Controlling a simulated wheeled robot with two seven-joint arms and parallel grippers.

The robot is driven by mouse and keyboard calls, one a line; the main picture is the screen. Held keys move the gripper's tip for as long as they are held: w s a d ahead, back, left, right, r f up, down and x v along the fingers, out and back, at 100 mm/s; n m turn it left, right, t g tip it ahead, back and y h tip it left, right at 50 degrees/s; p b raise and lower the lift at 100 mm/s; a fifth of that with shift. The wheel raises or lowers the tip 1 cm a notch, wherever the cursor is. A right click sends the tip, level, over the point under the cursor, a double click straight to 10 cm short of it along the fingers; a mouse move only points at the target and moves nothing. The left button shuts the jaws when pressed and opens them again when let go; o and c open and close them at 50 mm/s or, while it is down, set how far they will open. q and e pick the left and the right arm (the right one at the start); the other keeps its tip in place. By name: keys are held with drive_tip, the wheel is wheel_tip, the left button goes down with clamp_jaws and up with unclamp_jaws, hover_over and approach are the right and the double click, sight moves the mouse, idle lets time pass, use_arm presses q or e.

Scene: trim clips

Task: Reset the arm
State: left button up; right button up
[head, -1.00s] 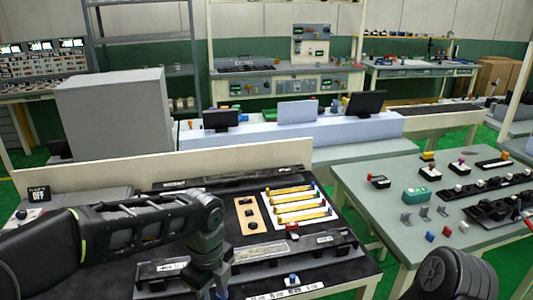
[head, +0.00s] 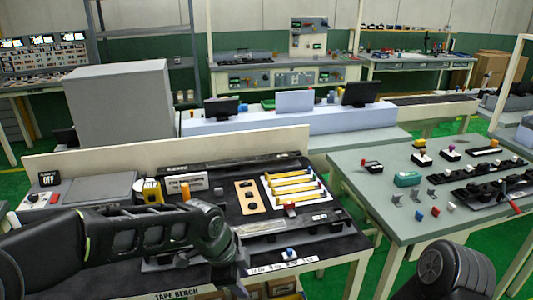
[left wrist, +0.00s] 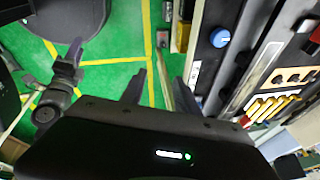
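My left arm (head: 150,230) reaches in from the left over the front of the black-topped bench (head: 330,235). The wrist bends down at the bench's front edge, and the fingers are cut off or hidden in the head view. In the left wrist view my left gripper (left wrist: 160,82) has two dark fingers apart with nothing between them, above the green floor beside the bench. A link of my right arm (head: 455,268) shows at the lower right of the head view. Dark jointed parts at the left of the left wrist view may belong to it; its fingers are not clear.
On the bench are a wooden plate with holes (head: 249,197), yellow-handled clips (head: 292,188), a yellow tape measure (head: 152,191) and a blue knob (head: 289,252). A grey-green table (head: 375,190) with small parts stands to the right. Green floor lies between them.

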use_arm(q)
drive_tip(key=s+d+f+n+h, duration=0.1)
drive_tip(key=s+d+f+n, duration=0.1)
drive_tip(key=f+n, duration=0.5)
drive_tip(key=s+d+f+n+h, duration=0.1)
drive_tip(key=s+f+n, duration=0.1)
drive_tip(key=f+n, duration=0.5)
drive_tip(key=s+a+f+n+g, duration=0.1)
drive_tip(key=s+a+f+n, duration=0.1)
drive_tip(key=s+f, duration=0.6)
drive_tip(key=s+a+f+n+g, duration=0.1)
drive_tip(key=s+a+f+n, duration=0.1)
drive_tip(key=s+f, duration=0.7)
drive_tip(key=shift+s+a+n+y, duration=0.4)
drive_tip(key=shift+s+n, duration=0.35)
drive_tip(key=shift+n, duration=0.15)
drive_tip(key=shift+d+f, duration=0.1)
